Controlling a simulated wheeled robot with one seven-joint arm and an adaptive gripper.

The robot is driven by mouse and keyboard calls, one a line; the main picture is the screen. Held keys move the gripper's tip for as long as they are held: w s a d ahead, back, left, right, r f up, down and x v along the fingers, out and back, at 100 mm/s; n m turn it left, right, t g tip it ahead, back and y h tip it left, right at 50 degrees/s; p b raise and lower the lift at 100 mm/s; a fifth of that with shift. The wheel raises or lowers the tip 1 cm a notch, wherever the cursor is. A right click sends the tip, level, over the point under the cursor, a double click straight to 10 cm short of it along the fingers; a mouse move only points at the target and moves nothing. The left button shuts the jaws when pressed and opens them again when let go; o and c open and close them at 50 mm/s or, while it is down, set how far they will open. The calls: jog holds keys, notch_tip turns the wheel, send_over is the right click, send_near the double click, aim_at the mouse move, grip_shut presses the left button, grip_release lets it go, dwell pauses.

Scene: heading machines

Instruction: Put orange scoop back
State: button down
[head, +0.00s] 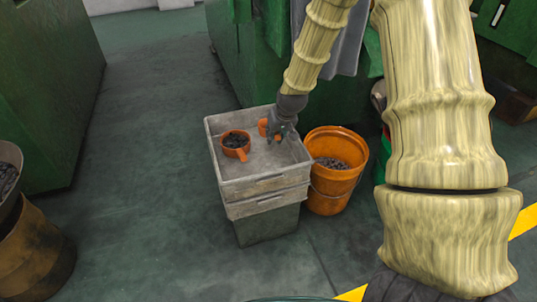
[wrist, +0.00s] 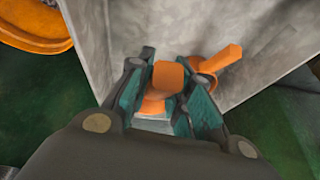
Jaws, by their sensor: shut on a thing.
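My gripper (head: 274,136) is over the right part of the top grey crate (head: 262,184). It is shut on an orange scoop (head: 263,127), partly hidden by the fingers. In the wrist view the held orange scoop (wrist: 168,76) is between the two fingers, above the crate's pale surface. A second orange scoop (head: 236,142), holding dark pieces, sits in the left part of the crate with its handle toward the front. It shows beyond the fingers in the wrist view (wrist: 222,60). I cannot tell whether the held scoop touches the crate floor.
An orange bucket (head: 334,186) with dark pieces stands close to the crate's right side. Green machines (head: 232,60) stand behind, and another (head: 45,80) is at the left. A brown container (head: 35,250) is at the front left. The floor left of the crate is clear.

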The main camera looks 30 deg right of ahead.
notch_tip(320, 180, down, 10)
jog(key=b, duration=0.3)
jog(key=shift+r, duration=0.2)
jog(key=c, duration=1.3)
grip_release()
jog(key=p+v, duration=0.3)
jog(key=v, duration=0.9)
